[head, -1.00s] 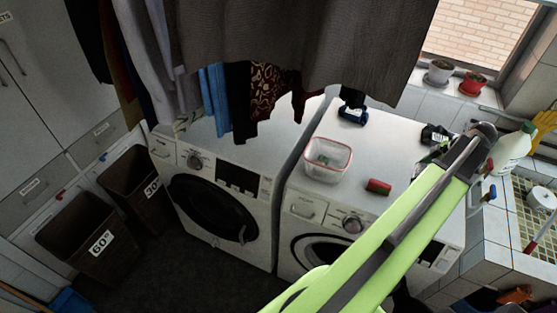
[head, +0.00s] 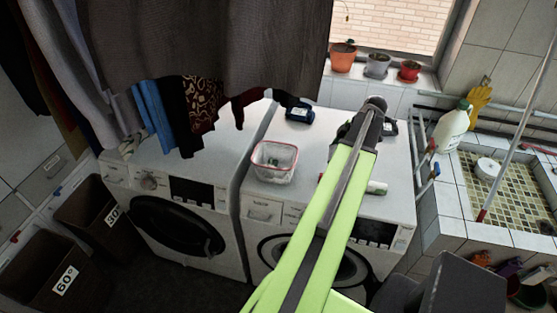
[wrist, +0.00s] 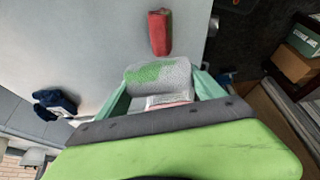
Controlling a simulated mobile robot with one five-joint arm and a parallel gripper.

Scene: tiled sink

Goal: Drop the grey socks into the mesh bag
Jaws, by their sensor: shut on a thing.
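My gripper (wrist: 160,88) is shut on the grey socks (wrist: 157,72), a rolled grey bundle with a green patch. The bundle sits between the two teal fingers in the wrist view. In the head view a pale and green end, which looks like the same bundle (head: 378,187), shows to the right of my arm, above the right machine's top; the fingers are hidden behind the arm there.
Clothes (head: 200,50) hang over the left machine. A tiled basin (head: 505,180) with a white bottle (head: 452,125) is at right.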

